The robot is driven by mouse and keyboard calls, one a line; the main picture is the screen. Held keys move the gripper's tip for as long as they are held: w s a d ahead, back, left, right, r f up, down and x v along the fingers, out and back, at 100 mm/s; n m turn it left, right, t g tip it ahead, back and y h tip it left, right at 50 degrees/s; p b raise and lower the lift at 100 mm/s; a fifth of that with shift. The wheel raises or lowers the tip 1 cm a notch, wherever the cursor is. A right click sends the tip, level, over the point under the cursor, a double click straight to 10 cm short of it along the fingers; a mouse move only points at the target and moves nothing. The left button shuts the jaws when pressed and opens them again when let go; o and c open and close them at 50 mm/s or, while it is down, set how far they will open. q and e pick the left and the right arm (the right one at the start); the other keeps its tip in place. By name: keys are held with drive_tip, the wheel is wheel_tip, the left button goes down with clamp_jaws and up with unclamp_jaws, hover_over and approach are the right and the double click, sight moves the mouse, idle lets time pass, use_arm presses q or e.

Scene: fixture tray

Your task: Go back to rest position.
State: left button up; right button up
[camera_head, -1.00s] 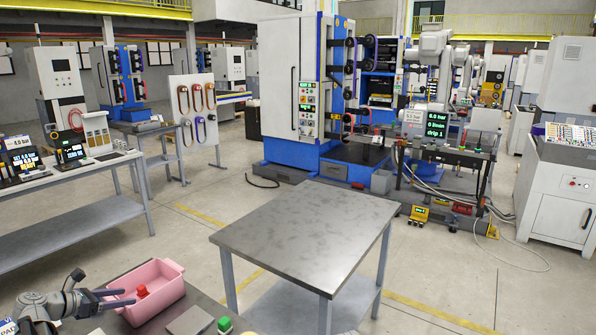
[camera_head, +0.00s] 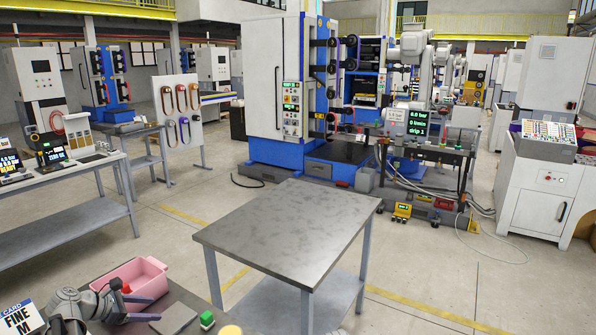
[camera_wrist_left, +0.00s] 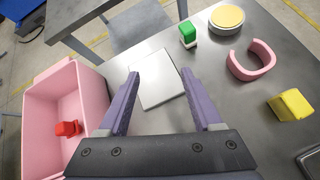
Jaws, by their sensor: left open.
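My left gripper (camera_head: 150,308) is at the lower left of the head view, by the near side of the pink bin (camera_head: 153,284). In the left wrist view, its two fingers (camera_wrist_left: 160,78) are spread with nothing between them, over a flat grey plate (camera_wrist_left: 157,88). The pink bin (camera_wrist_left: 35,100) is to the left there, with a small red piece (camera_wrist_left: 68,128) inside. My right gripper is in neither view.
On the same bench are a green block (camera_wrist_left: 188,32), a round yellow-topped piece (camera_wrist_left: 228,18), a pink open ring (camera_wrist_left: 250,62) and a yellow block (camera_wrist_left: 290,104).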

use_arm(q)
drive_tip(key=d+f+m+g, duration=0.1)
drive_tip(key=d+m, duration=0.1)
drive_tip(key=d, duration=0.2)
drive_tip(key=d+f+m+g, duration=0.1)
drive_tip(key=d, duration=0.3)
drive_tip(key=d+f+m+g, duration=0.1)
drive_tip(key=d+m, duration=0.1)
drive_tip(key=d, duration=0.2)
drive_tip(key=shift+s+d+m, duration=0.15)
drive_tip(key=shift+d+m, duration=0.15)
drive_tip(key=shift+d, duration=0.05)
drive_tip(key=s+d+f+m+g, duration=0.1)
drive_tip(key=d+m, duration=0.1)
drive_tip(key=d, duration=0.2)
drive_tip(key=s+d+f+m+g, duration=0.1)
drive_tip(key=d+m, duration=0.1)
drive_tip(key=d, duration=0.2)
drive_tip(key=s+d+f+m+g+y, duration=0.1)
drive_tip(key=d+m, duration=0.2)
drive_tip(key=d, duration=0.1)
drive_tip(key=shift+s+d, duration=0.25)
drive_tip(key=shift+s, duration=0.1)
drive_tip(key=s+d+f+m+g+y, duration=0.2)
drive_tip(key=s+d+m+y, duration=0.4)
drive_tip(key=s+d+m, duration=0.8)
drive_tip(key=d+m, duration=0.1)
drive_tip(key=m, duration=0.1)
drive_tip(key=shift+s+d+f+m+y, duration=0.2)
drive_tip(key=shift+d+m+y, duration=0.2)
